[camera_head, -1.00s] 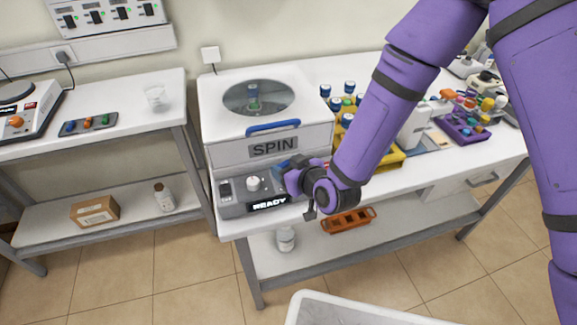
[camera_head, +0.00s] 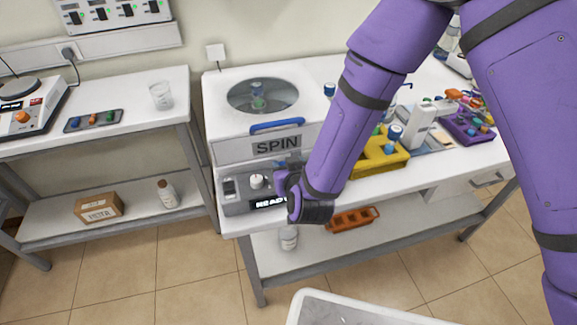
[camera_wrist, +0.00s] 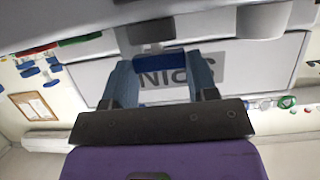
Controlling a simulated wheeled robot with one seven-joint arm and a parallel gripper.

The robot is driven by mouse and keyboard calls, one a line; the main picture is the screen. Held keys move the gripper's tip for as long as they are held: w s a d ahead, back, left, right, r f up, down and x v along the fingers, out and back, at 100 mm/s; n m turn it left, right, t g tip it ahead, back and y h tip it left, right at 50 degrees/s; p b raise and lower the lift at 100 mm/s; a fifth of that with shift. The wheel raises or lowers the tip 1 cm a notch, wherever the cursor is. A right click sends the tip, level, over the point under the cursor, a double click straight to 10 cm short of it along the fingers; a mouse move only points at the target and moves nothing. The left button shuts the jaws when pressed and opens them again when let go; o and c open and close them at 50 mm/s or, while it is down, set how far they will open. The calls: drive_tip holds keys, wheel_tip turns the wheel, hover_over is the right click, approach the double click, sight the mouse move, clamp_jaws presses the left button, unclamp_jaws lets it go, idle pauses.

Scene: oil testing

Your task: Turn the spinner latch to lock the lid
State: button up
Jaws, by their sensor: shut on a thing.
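The white spinner (camera_head: 215,115) stands on the bench with its lid (camera_head: 232,150) down. The lid has a round window, a blue handle (camera_head: 276,126) and SPIN on its front. The grey panel below has a white knob (camera_head: 257,181) and a partly covered display. My gripper (camera_head: 281,174) is at the right part of the panel front, below the lid's edge. In the wrist view my gripper (camera_wrist: 160,72) has its two blue-grey fingers on either side of a dark blue piece, which looks like the latch (camera_wrist: 158,62). My wrist hides the latch in the head view.
A yellow rack (camera_head: 385,160) with vials and a purple rack (camera_head: 468,130) stand to the right of the spinner. An orange rack (camera_head: 354,218) and a white bottle (camera_head: 288,238) are on the shelf below. A second bench stands at left.

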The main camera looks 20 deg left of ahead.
drive_tip(key=o, duration=0.9)
drive_tip(key=shift+o, duration=0.2)
drive_tip(key=v, duration=1)
drive_tip(key=shift+s+d+r, duration=0.15)
drive_tip(key=shift+s, duration=0.15)
